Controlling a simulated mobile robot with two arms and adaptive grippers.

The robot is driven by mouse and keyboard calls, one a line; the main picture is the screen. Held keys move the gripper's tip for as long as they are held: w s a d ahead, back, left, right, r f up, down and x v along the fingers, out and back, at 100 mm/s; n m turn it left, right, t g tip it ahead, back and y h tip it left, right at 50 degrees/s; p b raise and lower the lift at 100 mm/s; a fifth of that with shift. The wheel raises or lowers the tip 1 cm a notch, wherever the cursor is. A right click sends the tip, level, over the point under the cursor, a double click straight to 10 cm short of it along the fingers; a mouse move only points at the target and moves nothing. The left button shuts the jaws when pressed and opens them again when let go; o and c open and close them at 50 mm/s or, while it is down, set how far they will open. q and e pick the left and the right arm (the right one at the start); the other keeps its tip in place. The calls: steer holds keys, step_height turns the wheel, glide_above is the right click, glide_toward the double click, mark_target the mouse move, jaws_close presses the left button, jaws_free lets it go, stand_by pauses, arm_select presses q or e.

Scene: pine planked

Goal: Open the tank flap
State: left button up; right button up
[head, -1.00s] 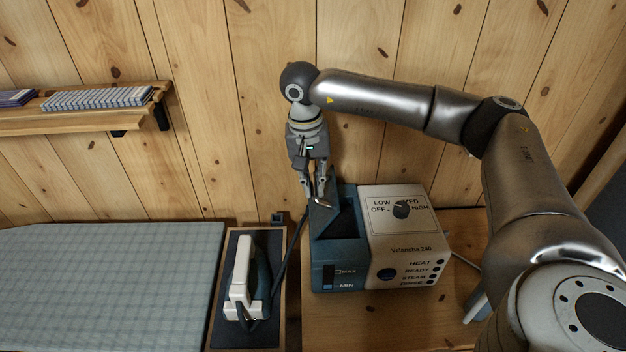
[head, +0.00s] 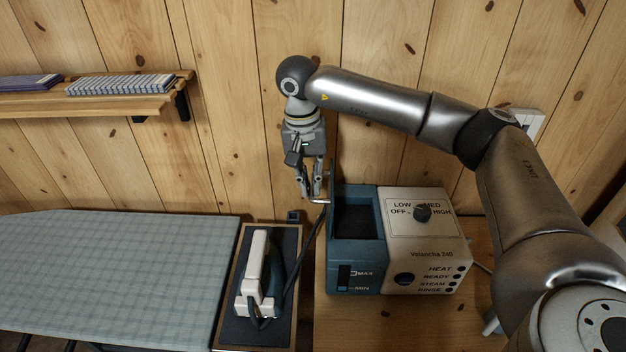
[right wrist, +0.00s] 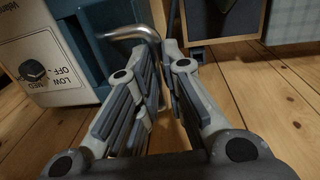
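The blue water tank (head: 357,257) is the left part of the steam station on the wooden table, and its dark top opening shows. The tank flap (head: 332,178) stands up at the left edge of this opening, seen nearly edge-on. Its bent metal handle (head: 320,201) sticks out left; it also shows in the right wrist view (right wrist: 130,33). My right gripper (head: 311,193) points down beside the flap, fingertips at the handle. A narrow gap shows between its fingers (right wrist: 165,62); the left finger hides part of the handle, so a grip is not clear. My left gripper is out of view.
The white control panel (head: 433,252) with a knob (head: 423,213) adjoins the tank. An iron (head: 256,270) rests on its pad to the left, its cord running close to the tank. An ironing board (head: 110,275) is farther left. The plank wall stands close behind.

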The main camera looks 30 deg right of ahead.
steer(key=o, duration=0.5)
steer(key=shift+s+d, duration=0.1)
steer(key=shift+c, duration=0.2)
step_height(320, 180, up, 12)
steer(key=a, duration=0.1)
steer(key=shift+w, duration=0.35)
steer(key=shift+f, duration=0.2)
